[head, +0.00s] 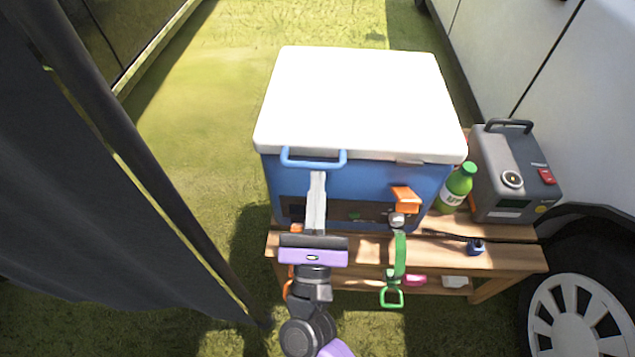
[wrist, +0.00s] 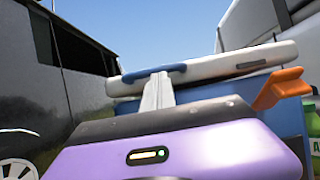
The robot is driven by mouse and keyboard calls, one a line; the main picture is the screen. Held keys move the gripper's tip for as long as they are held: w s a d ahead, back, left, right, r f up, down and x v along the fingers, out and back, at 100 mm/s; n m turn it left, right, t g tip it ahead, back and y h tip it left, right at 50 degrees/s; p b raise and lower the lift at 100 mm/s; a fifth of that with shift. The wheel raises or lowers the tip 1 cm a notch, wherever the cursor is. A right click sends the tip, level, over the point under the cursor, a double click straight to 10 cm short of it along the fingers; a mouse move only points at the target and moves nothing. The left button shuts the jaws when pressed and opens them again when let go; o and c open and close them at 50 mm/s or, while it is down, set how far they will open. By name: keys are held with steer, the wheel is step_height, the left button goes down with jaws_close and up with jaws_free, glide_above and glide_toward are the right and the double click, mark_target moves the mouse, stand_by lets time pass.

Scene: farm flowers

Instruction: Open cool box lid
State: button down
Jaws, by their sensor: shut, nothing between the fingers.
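The cool box (head: 358,188) is blue with a white lid (head: 356,100) and stands on a wooden bench. The lid is down on the box, and it also shows in the wrist view (wrist: 215,66). A blue handle (head: 313,158) sits at the left of the lid's front edge; in the wrist view the handle (wrist: 153,71) is just beyond my fingers. My gripper (head: 317,176) is shut and empty, its fingertips right at the handle. I cannot tell whether they touch it or are under it. An orange latch (head: 405,197) sticks out of the box front, right of my gripper.
A green bottle (head: 457,186) and a grey power unit (head: 512,172) stand right of the box on the bench (head: 500,259). A dark drape and pole are at the left; a white vehicle is at the right.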

steer(key=w+r+g+p, duration=0.3)
steer(key=w+r+p, duration=0.1)
steer(key=r+p, duration=1.05)
steer(key=w+r+g+p, duration=0.2)
steer(key=w+r+p, duration=0.2)
steer(key=r+p, duration=1.05)
steer(key=w+r+p, duration=0.3)
steer(key=w+r, duration=0.2)
steer(key=w, duration=0.6)
steer(key=w+d+r+p, duration=0.1)
steer(key=w+r+p, duration=0.3)
steer(key=w, duration=0.7)
steer(key=shift+w+r, duration=0.35)
steer(key=shift+r, duration=0.45)
